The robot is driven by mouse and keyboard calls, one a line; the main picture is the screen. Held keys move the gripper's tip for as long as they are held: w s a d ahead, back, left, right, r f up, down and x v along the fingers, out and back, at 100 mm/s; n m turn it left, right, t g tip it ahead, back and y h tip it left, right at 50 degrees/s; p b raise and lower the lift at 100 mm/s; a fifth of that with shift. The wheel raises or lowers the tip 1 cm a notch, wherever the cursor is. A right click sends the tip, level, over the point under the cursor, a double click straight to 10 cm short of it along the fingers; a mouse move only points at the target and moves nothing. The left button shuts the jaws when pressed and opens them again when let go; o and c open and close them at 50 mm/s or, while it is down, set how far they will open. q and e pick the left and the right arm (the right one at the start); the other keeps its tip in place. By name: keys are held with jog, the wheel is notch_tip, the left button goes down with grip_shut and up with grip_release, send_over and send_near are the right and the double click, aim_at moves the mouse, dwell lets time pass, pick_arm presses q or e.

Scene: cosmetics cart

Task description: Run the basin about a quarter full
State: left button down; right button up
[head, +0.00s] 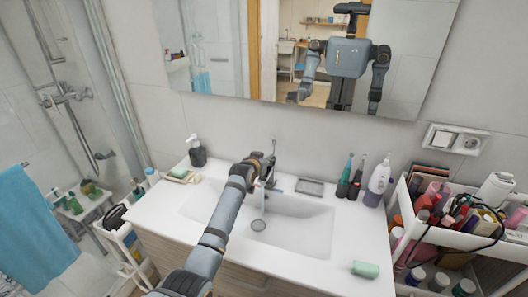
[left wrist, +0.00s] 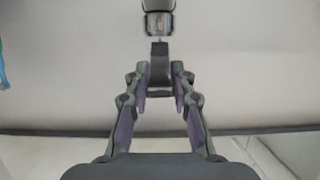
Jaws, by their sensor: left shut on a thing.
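The white basin (head: 312,232) is set in a white counter, with its round drain (head: 258,225) showing. I cannot make out a water level in it. The faucet (head: 263,187) stands at its back edge, and a thin pale streak below the spout may be running water. My left gripper (head: 268,164) is at the top of the faucet, partly hiding it. In the left wrist view its fingers (left wrist: 160,82) are closed in on the dark faucet lever (left wrist: 159,52). My right gripper is not directly in view.
A soap dispenser (head: 197,151) stands at the counter's left. A crowded cosmetics cart (head: 448,255) borders the right. The mirror (head: 405,60) reflects me.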

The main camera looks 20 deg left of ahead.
dwell(0.3)
pick_arm(q)
jog(key=c, duration=1.1)
grip_release()
jog(key=shift+w, duration=0.1)
jog(key=shift+s+r, duration=0.1)
jog(key=shift+s, duration=0.15)
jog(key=v, duration=1.1)
jog(key=shift+s+r, duration=0.2)
jog(key=shift+s, duration=0.05)
